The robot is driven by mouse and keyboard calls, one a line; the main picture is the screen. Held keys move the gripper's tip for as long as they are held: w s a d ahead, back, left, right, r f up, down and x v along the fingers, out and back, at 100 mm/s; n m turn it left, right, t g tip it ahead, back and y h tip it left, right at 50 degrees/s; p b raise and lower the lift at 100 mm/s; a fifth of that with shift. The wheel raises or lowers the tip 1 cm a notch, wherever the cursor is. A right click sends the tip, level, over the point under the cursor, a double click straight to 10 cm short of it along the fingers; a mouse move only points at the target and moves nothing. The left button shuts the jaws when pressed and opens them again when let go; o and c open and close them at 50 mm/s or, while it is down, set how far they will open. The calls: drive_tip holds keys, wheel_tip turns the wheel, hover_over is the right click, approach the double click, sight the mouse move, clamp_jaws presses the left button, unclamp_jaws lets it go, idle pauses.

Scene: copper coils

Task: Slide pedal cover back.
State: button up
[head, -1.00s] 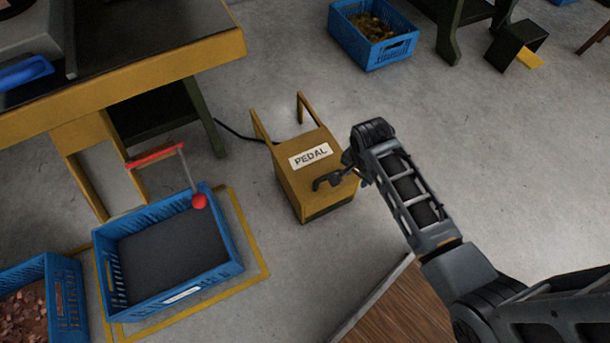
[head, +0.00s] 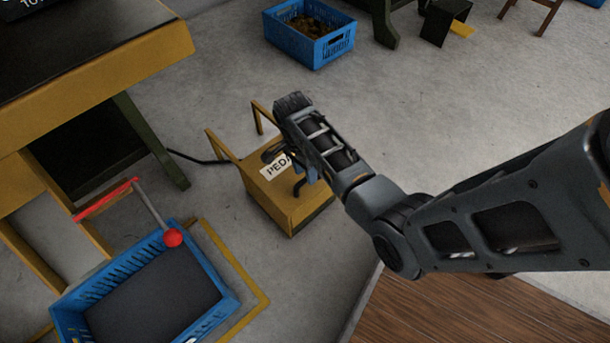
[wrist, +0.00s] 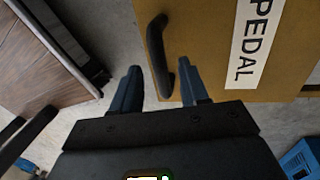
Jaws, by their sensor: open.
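The pedal cover (head: 278,198) is a yellow box with a white PEDAL label (head: 274,168), standing on the floor. In the wrist view the cover (wrist: 205,45) fills the upper right, with its label (wrist: 254,40) at the right. A dark bar handle (wrist: 157,45) is fixed on the cover near its edge. My gripper (head: 284,171) is over the cover's top in the head view, hiding part of the label. In the wrist view my gripper (wrist: 158,83) is open, and the handle's near end shows between its two fingers. Contact cannot be told.
Two yellow uprights (head: 222,145) rise behind the cover, with a black cable at their left. A blue crate (head: 215,285) with a red-knobbed lever (head: 173,238) stands left. A wooden platform (head: 440,310) lies near right. Another blue crate (head: 308,45) is at the back.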

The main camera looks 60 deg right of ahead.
drive_tip(key=shift+s+f, duration=0.15)
drive_tip(key=shift+f, duration=0.35)
clamp_jaws()
idle(0.3)
